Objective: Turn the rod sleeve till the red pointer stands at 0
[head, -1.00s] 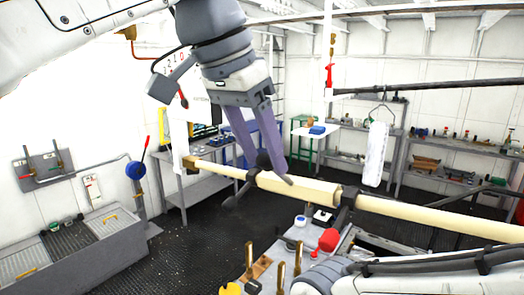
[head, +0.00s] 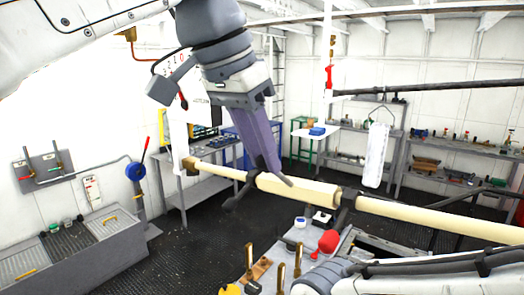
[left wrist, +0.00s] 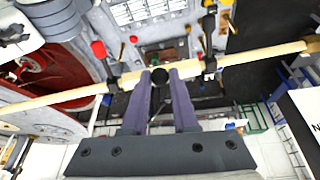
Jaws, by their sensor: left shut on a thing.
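The cream rod sleeve (head: 310,190) is the thicker part of a long rod that crosses the head view. A dark crossbar handle (head: 234,198) is at its left end. My left gripper (head: 271,176) comes down from above and is shut on this handle's dark knob, which shows between the fingertips in the left wrist view (left wrist: 159,75). The red pointer (head: 183,102) shows small by the white scale board (head: 175,63). Figures 2, 1 and 0 show there, but a grey part of my arm covers some of the scale, so the exact reading is unclear. My right gripper is not in view.
A bench with upright brass pins (head: 280,278) and a red knob (head: 328,241) lies below the rod. A grey table (head: 210,178) stands behind it.

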